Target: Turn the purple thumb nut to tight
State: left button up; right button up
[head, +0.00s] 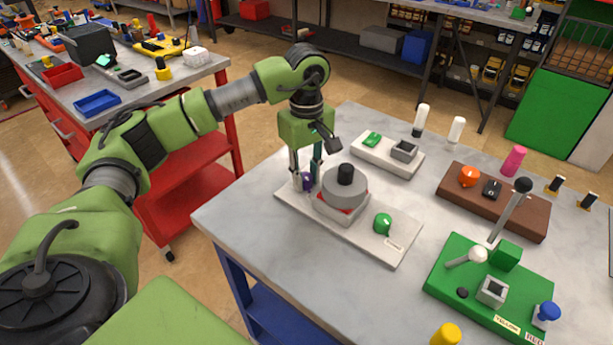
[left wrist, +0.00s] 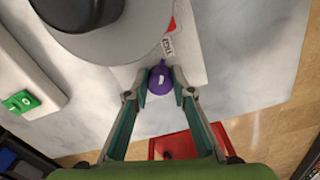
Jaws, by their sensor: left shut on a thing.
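The purple thumb nut (left wrist: 160,80) is at the end of the light base plate (head: 370,236), beside the grey round pump body (head: 345,188) with its black knob on top. In the left wrist view a small label with dark lettering lies just beyond the nut, next to a red patch. My left gripper (left wrist: 160,86) points down and is shut on the nut, one finger on each side. In the head view the nut (head: 308,181) is partly hidden behind the fingers (head: 306,180). My right gripper is not in view.
A green knob (head: 383,223) sits on the same plate. A white switch box (head: 388,153), a brown panel (head: 493,203) and a green panel with levers (head: 488,280) stand on the table to the right. The table's left edge is close to the plate.

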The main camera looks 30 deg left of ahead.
aim_at(306, 176)
pick_arm(q)
jog(key=shift+w+a+r, duration=0.1)
jog(key=shift+r, duration=0.05)
jog(key=o, duration=0.8)
jog(key=shift+o, duration=0.2)
notch_tip(306, 176, up, 12)
dwell(0.5)
